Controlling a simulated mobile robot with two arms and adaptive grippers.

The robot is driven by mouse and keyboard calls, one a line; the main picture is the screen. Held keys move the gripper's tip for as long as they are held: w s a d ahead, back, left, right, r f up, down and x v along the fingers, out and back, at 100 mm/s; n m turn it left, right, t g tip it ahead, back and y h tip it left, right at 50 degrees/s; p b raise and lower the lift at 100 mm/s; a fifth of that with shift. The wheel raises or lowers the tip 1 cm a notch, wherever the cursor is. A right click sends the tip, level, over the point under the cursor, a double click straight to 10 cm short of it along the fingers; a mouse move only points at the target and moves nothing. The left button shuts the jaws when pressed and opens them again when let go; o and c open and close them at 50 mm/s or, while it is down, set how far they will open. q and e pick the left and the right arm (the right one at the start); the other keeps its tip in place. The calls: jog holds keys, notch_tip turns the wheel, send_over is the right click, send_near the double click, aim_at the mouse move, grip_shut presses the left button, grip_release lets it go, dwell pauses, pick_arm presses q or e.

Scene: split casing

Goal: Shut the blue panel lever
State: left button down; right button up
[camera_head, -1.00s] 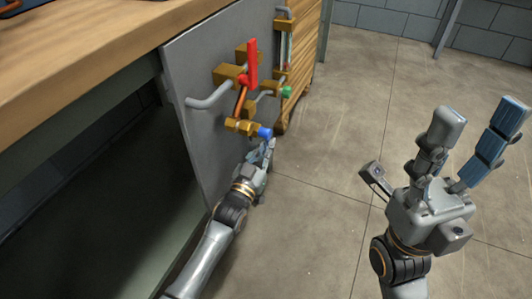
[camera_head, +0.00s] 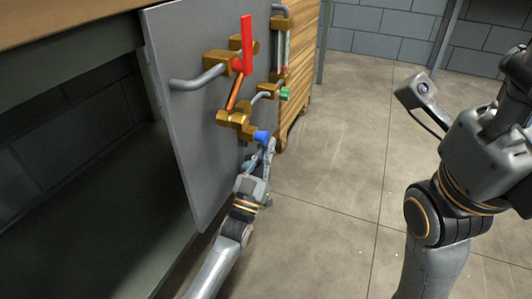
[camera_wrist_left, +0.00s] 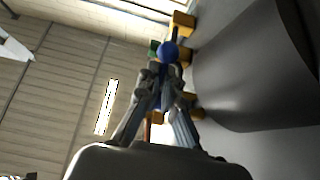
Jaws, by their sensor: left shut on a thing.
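The blue panel lever (camera_head: 262,136) sticks out low on the brass fittings of the grey upright panel (camera_head: 195,130). Its round blue end also shows in the left wrist view (camera_wrist_left: 168,52), at the fingertips. My left gripper (camera_head: 266,155) is just below the blue end and shut on the lever; its fingers (camera_wrist_left: 166,85) hide most of the lever's shaft. My right gripper (camera_head: 525,75) is at the right edge, away from the panel.
A red lever (camera_head: 246,45) stands upright above the blue one, with a grey bent pipe (camera_head: 195,80) beside it. A green knob (camera_head: 284,93) sits behind to the right. A wooden crate (camera_head: 300,70) stands behind the panel. The floor (camera_head: 340,180) to the right is open.

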pick_arm(q)
jog(key=shift+f, duration=0.1)
jog(key=c, duration=1.5)
grip_release()
jog(key=v, duration=0.7)
jog(key=shift+s, duration=0.25)
jog(key=shift+f, duration=0.1)
jog(key=shift+c, duration=0.2)
